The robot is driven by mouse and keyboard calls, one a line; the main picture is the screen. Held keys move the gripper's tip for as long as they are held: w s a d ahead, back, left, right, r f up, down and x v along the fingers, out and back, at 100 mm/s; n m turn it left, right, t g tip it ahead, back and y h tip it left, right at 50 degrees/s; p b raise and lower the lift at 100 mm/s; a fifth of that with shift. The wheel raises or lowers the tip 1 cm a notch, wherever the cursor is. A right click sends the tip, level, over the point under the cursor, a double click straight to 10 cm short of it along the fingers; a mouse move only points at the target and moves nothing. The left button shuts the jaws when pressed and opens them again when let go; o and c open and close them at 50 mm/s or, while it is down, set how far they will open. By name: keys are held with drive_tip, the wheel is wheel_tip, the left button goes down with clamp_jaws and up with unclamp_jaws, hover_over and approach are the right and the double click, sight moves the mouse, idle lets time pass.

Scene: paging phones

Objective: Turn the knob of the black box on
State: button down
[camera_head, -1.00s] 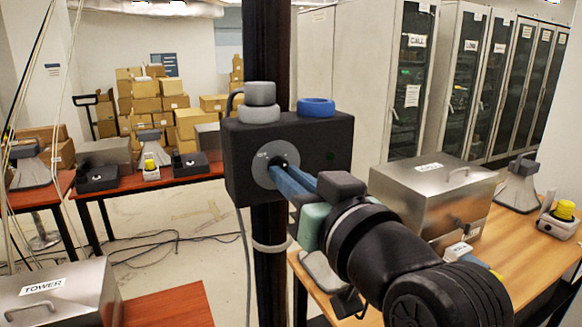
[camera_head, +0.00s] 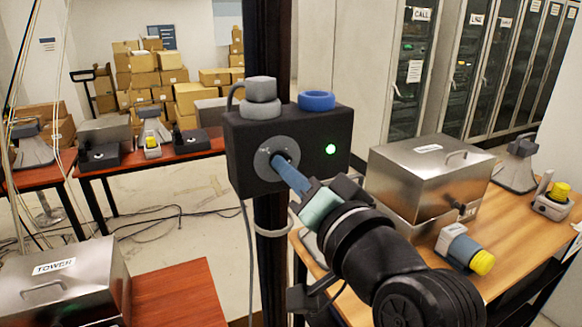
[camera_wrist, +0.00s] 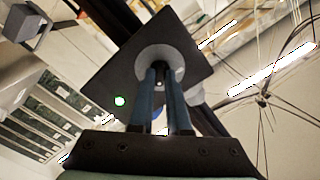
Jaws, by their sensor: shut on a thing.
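The black box (camera_head: 304,131) is fixed to a dark column, with a round grey dial plate on its front. A green light (camera_head: 330,149) glows on the box front, right of the dial. The light also shows in the wrist view (camera_wrist: 120,101). My gripper (camera_head: 283,164) reaches the dial from the lower right, its blue fingers shut on the knob at the dial's centre. In the wrist view the fingers (camera_wrist: 163,72) meet at the dial plate (camera_wrist: 160,57), and they mostly hide the knob. The box looks tilted in that view, so my wrist is rolled relative to it.
A grey stacked cap (camera_head: 261,98) and a blue ring (camera_head: 316,101) sit on the box top. A steel case (camera_head: 415,180), a grey-and-yellow device (camera_head: 465,250) and a yellow-topped beacon (camera_head: 553,201) stand on the right table. A steel TOWER case (camera_head: 60,290) stands at lower left.

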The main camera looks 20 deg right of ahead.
idle(0.4)
drive_tip(key=c, duration=0.9)
unclamp_jaws()
drive_tip(key=shift+s, duration=0.15)
drive_tip(key=shift+s+d+b, duration=0.15)
drive_tip(key=shift+s+b, duration=1.65)
drive_tip(key=shift+s, duration=1.4)
drive_tip(key=shift+s+d+b, duration=0.1)
drive_tip(key=shift+s+b, duration=1.7)
drive_tip(key=shift+s, duration=1.35)
